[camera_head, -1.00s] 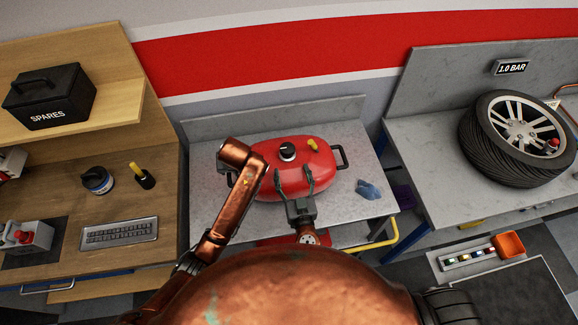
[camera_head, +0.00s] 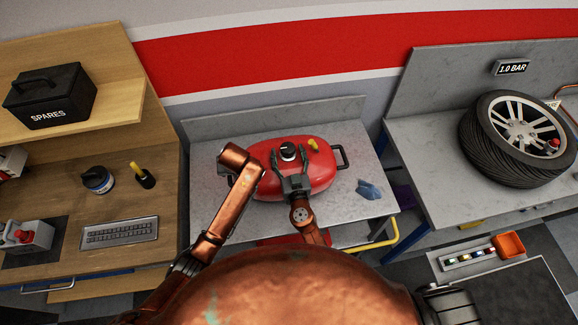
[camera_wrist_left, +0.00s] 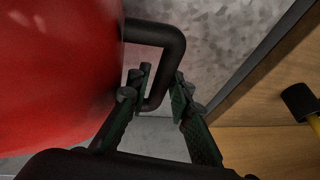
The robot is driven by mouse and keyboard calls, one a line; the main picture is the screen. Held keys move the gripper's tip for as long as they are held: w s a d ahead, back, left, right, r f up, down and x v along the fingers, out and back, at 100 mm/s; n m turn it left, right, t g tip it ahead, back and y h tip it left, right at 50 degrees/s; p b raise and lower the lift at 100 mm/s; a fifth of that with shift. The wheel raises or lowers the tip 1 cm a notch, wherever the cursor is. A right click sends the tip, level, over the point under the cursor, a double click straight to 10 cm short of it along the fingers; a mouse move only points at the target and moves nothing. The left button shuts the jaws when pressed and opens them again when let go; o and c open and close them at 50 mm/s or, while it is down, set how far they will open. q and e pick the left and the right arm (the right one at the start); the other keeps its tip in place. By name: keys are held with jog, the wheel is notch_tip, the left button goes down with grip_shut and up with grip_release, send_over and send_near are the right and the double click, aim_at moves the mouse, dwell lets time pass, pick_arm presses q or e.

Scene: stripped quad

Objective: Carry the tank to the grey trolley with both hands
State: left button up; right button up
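The red tank (camera_head: 318,178) lies on a grey top (camera_head: 230,125) with a yellow bar at its front right, which looks like the grey trolley. The tank has a black cap (camera_head: 288,150), a yellow knob and a black handle at each end. My right gripper (camera_head: 291,160) is open over the tank's front, fingertips near the cap; contact cannot be told. My left gripper is hidden behind its arm in the head view. In the left wrist view, my left gripper (camera_wrist_left: 155,95) is open, its fingers on either side of the tank's black handle (camera_wrist_left: 172,50).
A wooden bench (camera_head: 60,200) with a keyboard and a black SPARES box stands at left. A grey bench (camera_head: 430,140) with a wheel stands at right. A blue rag (camera_head: 368,189) lies on the grey top, right of the tank.

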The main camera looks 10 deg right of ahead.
pick_arm(q)
grip_shut()
pick_arm(e)
jog(key=c, duration=0.5)
grip_shut()
pick_arm(q)
jog(key=shift+r, duration=0.1)
pick_arm(e)
jog(key=shift+r, duration=0.1)
